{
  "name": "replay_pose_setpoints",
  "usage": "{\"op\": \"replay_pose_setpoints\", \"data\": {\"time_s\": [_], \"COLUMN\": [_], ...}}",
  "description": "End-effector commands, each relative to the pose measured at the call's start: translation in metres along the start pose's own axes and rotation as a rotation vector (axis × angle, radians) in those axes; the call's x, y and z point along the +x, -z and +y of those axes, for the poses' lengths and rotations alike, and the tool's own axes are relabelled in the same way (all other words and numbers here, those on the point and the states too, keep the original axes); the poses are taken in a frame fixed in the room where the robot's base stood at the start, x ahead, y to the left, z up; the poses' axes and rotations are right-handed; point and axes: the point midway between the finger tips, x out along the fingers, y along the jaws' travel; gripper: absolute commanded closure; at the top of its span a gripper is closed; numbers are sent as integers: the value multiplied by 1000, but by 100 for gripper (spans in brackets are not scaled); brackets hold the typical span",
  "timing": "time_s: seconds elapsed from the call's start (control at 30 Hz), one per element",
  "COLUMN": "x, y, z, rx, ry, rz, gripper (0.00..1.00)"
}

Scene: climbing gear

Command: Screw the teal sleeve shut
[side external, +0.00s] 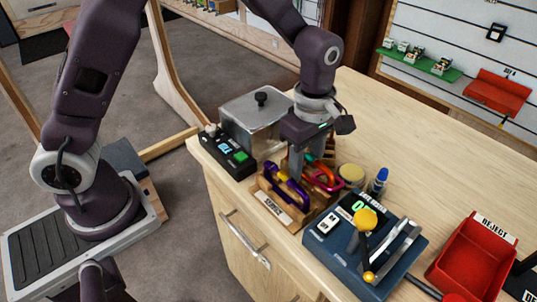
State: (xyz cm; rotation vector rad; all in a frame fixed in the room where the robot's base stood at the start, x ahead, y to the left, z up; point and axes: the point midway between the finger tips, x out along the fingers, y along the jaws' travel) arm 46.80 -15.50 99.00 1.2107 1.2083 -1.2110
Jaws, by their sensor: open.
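Several carabiners stand in a wooden rack (270,207) on the bench. A purple carabiner (294,192) with a yellow part is at the front left of the rack. A red-pink carabiner (327,182) is to its right, with some orange showing behind. My gripper (297,174) is open and points down over the rack, with its fingers among or just behind the carabiners. I cannot tell if they touch anything. No teal sleeve can be made out; the fingers hide part of the rack.
A grey metal box (257,120) with a black knob and a black button panel (229,150) stand left of the rack. A round tan-topped item (351,174), a blue bottle (378,181), a blue lever device (340,246) and a red reject bin (473,260) are to the right. The back right bench is clear.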

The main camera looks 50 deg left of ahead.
Motion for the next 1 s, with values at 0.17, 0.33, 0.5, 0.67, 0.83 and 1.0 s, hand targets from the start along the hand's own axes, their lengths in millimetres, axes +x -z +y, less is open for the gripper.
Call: {"op": "replay_pose_setpoints", "data": {"time_s": [0.17,0.33,0.5,0.67,0.83,1.0], "x": [0,0,-1,-5,-11,-17], "y": [0,0,0,0,0,0], "z": [-3,-7,-8,-7,-7,-7], "rx": [0,1,1,1,1,1], "ry": [-1,0,0,-1,-2,-1], "rz": [0,0,0,0,0,0], "gripper": [60,60,60,60,60,60]}}
